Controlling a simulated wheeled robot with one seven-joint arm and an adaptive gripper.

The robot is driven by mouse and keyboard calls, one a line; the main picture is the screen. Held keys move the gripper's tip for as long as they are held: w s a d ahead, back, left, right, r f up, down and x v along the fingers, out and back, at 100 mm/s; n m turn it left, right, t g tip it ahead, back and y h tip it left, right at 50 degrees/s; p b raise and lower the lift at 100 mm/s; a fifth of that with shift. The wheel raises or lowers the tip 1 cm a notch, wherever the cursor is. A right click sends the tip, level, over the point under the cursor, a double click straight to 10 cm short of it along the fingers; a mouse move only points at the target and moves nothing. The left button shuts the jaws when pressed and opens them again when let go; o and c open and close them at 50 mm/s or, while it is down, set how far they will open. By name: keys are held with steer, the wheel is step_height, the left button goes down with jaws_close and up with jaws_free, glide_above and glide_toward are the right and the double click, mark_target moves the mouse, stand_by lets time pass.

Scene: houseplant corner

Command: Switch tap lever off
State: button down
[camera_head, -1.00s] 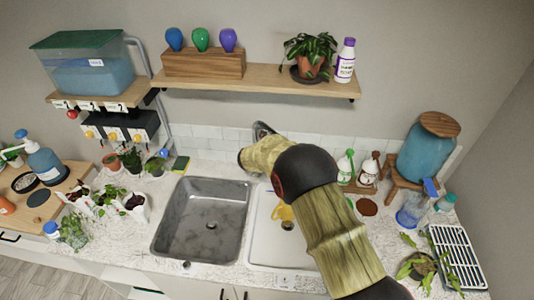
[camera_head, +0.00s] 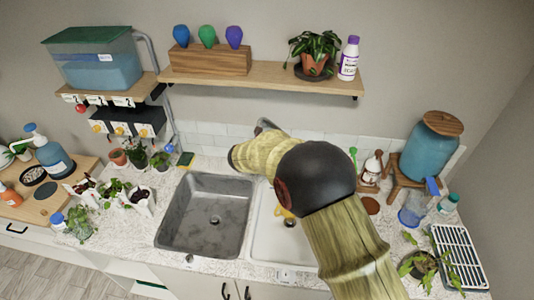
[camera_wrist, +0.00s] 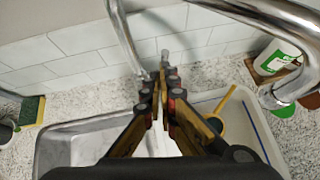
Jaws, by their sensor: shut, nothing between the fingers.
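The chrome tap shows in the wrist view as an upright pipe (camera_wrist: 124,35) left of centre and a curved spout (camera_wrist: 292,50) at the right. A small chrome stub, apparently the tap lever (camera_wrist: 165,56), stands beside the pipe's foot. My gripper (camera_wrist: 163,72) is shut and empty, its fingertips right at this stub and close to the pipe. I cannot tell whether they touch. In the head view only the top of the tap (camera_head: 265,125) shows behind my arm; my gripper and the lever are hidden there.
A grey sink basin (camera_head: 207,217) lies left of my arm, a white basin (camera_head: 268,240) beneath it. A yellow item (camera_wrist: 222,108) lies in the white basin. Spray bottles, a blue jar (camera_head: 430,155) and a rack (camera_head: 458,255) crowd the right. A wooden shelf (camera_head: 275,78) runs above.

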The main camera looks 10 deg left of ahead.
steer(key=shift+s+a+r, duration=0.15)
steer(key=shift+s+r, duration=0.6)
steer(key=shift+r, duration=0.25)
steer(key=shift+s, duration=0.1)
steer(key=s+d+f+m+g+h, duration=0.2)
steer(key=s+d+f+m+g, duration=0.2)
steer(key=s+d+m, duration=0.7)
steer(key=s+d+r+m+y+b, duration=0.1)
steer(key=s+d+r+m+b, duration=0.2)
steer(key=s+d+m, duration=0.4)
steer(key=s+d+r+m+y+b, duration=0.1)
steer(key=s+d+r+m+b, duration=0.2)
steer(key=s, duration=1.1)
steer(key=s+d+r+m+y+b, duration=0.1)
steer(key=s+d+r+m+b, duration=0.2)
steer(key=s+d+m+b, duration=0.5)
steer(key=shift+s+d+r+m+g, duration=0.4)
steer(key=shift+s+d+m, duration=1.4)
steer(key=shift+d+m, duration=1.15)
